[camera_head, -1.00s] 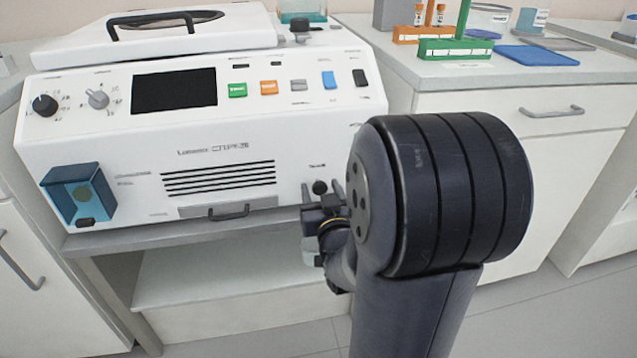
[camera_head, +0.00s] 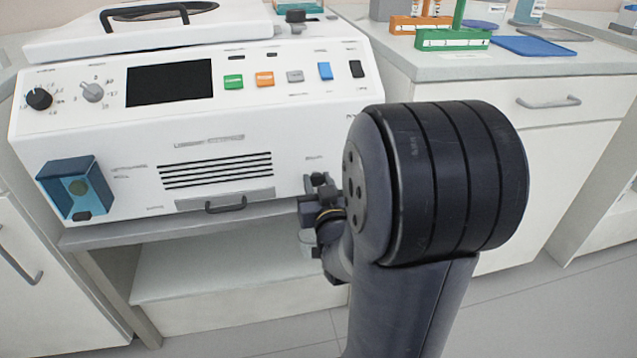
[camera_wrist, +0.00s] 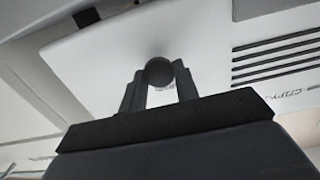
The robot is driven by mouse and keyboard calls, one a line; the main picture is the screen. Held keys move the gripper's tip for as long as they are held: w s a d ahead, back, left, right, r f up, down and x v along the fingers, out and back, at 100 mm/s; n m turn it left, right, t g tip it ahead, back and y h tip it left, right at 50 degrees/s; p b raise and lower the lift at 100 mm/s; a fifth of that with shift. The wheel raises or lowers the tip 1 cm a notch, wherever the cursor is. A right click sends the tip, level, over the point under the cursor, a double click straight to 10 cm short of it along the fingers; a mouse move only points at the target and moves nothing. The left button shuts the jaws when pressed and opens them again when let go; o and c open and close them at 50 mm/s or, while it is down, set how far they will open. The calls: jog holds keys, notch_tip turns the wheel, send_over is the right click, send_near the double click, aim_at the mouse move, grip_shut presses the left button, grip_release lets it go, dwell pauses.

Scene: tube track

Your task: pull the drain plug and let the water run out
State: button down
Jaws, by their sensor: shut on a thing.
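The drain plug (camera_wrist: 159,72) is a round dark knob at the lower right of the white machine's front (camera_head: 120,150). My gripper (camera_head: 318,186) is shut on the plug, with one finger on each side of it; it also shows in the wrist view (camera_wrist: 157,80). I cannot tell whether the plug is seated in the machine or slightly out of it. No running water is visible.
The machine stands on a grey bench (camera_head: 130,232) with an open shelf (camera_head: 200,265) below. On the right counter are a green rack (camera_head: 452,40) and a blue tray (camera_head: 535,46). My arm hides the lower right.

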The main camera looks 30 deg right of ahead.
jog(key=shift+s, duration=0.15)
jog(key=shift+b+v, duration=0.5)
jog(key=shift+v, duration=0.45)
jog(key=c, duration=1.1)
grip_release()
